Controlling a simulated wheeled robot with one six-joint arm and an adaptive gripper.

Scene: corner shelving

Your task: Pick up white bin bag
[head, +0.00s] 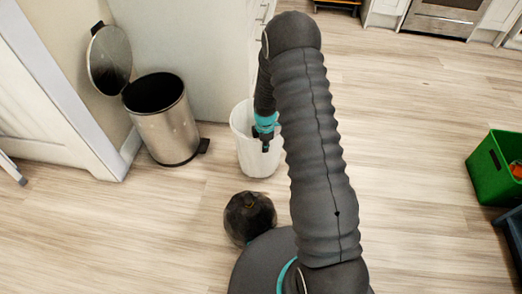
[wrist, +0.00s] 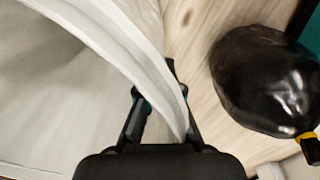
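The white bin bag (head: 250,165) stands upright and open-topped on the floor, shaped like a bucket. In the wrist view its pale wall and rim (wrist: 120,38) fill the left side. My gripper (head: 266,146) is at the bag's right side by the rim, partly hidden by my arm in the head view. In the wrist view my gripper (wrist: 160,95) has its fingers apart, with the rim passing between them. One finger is on the inner side and the other on the outer side. A gap shows between the inner finger and the rim.
A black tied bag (head: 249,218) lies close by, also in the wrist view (wrist: 262,82). A steel pedal bin (head: 165,130) with its lid up stands left, near a wall and cabinet. A green crate (head: 488,165) is far right. Floor between is clear.

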